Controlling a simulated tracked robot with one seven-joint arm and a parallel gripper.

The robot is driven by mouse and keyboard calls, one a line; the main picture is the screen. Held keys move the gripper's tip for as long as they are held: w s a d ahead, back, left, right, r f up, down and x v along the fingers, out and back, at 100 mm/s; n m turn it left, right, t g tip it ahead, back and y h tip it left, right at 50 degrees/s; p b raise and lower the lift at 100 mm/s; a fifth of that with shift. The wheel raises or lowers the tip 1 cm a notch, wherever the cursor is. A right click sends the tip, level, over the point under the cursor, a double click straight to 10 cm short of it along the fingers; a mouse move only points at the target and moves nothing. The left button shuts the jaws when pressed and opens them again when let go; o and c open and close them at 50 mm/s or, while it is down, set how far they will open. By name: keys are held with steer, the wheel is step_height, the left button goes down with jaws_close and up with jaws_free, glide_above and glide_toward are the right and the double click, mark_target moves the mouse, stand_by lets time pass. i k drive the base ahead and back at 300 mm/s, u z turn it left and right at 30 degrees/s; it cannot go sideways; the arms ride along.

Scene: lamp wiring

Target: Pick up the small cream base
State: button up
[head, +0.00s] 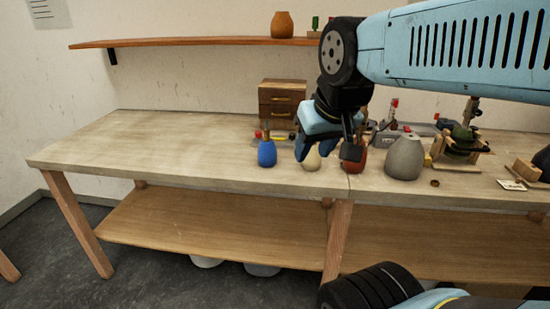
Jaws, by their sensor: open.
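The small cream base (312,162) stands on the workbench near its front edge, between a blue base (267,153) and a red-brown base (353,160). My gripper (327,149) hangs over the cream base, pointing down, with its fingers apart. One finger shows up and left of the base and the other to its right, in front of the red-brown base. The upper part of the cream base is hidden behind the gripper. I cannot tell whether the fingers touch it.
A large grey base (405,158) and a wooden fixture (458,148) stand to the right. A small drawer cabinet (281,103) stands behind. A shelf (190,42) runs along the wall above. The left part of the workbench (150,145) is clear.

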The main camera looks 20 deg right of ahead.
mark_target(312, 163)
steer(key=z, duration=1.05)
steer(key=i, duration=0.1)
steer(key=u, duration=2.3)
steer(key=k, duration=1.4)
steer(key=z, duration=1.5)
steer(key=i, duration=1)
